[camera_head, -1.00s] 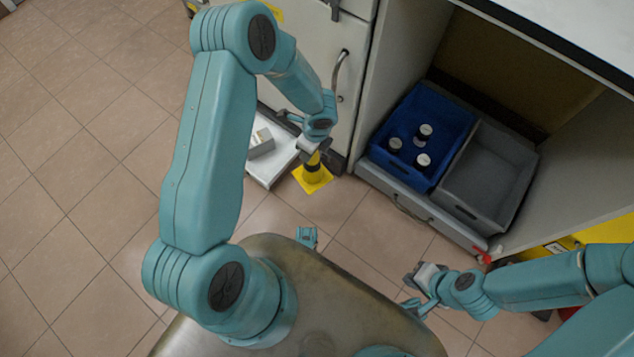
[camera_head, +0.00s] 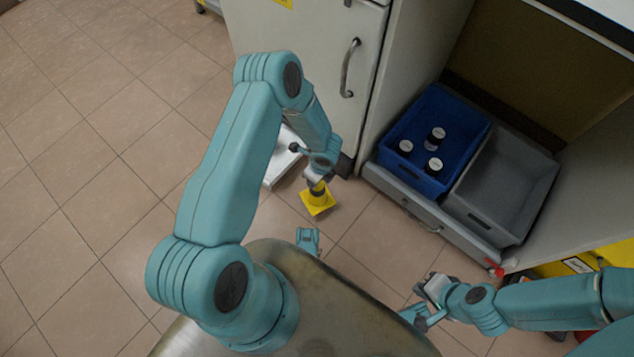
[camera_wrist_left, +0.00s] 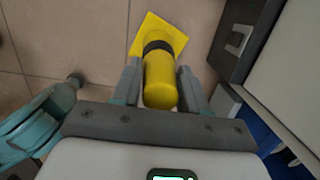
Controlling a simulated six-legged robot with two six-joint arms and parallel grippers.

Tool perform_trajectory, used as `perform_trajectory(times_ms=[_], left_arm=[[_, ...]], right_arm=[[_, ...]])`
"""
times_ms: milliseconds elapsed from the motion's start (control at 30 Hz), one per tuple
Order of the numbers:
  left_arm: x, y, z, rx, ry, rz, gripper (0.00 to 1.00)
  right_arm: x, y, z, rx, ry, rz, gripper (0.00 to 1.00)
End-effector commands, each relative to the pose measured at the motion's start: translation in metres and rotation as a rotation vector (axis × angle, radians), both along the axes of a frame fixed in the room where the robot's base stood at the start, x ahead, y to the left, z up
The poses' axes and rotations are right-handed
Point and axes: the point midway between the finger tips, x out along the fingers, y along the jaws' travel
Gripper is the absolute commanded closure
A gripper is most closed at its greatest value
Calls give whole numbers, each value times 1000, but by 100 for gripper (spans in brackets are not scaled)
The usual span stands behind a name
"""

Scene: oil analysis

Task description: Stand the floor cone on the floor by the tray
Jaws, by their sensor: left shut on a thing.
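The yellow floor cone (camera_head: 317,205) has a dark band and a square base. My left gripper (camera_head: 318,183) is shut on its upper part. In the left wrist view the cone (camera_wrist_left: 160,82) sits between the two fingers, base pointing away. I cannot tell whether the base touches the floor. The white tray (camera_head: 283,166) lies on the floor against the cabinet, partly hidden behind my left arm; the cone is just to its right and nearer to me. My right gripper (camera_head: 424,302) is at the lower right, fingers apart and empty.
A pulled-out drawer holds a blue crate (camera_head: 464,127) with several dark-bodied, pale-capped bottles and an empty grey crate (camera_head: 545,170). The white cabinet door (camera_head: 305,60) stands behind the tray. A yellow container (camera_head: 575,264) is at right. Tiled floor (camera_head: 90,150) on the left is clear.

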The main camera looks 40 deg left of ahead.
Motion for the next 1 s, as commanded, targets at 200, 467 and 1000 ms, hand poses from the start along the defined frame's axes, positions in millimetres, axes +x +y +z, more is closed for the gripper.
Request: perform_trajectory(times_ms=[200,467,1000], left_arm=[[1,0,-37,0,1,2,100],[1,0,-37,0,0,1,100],[1,0,-36,0,0,1,31]], right_arm=[[3,-3,-16,-3,-8,-10,100],[4,-3,-14,-3,-9,-11,100],[5,-3,-13,-4,-12,-11,100]])
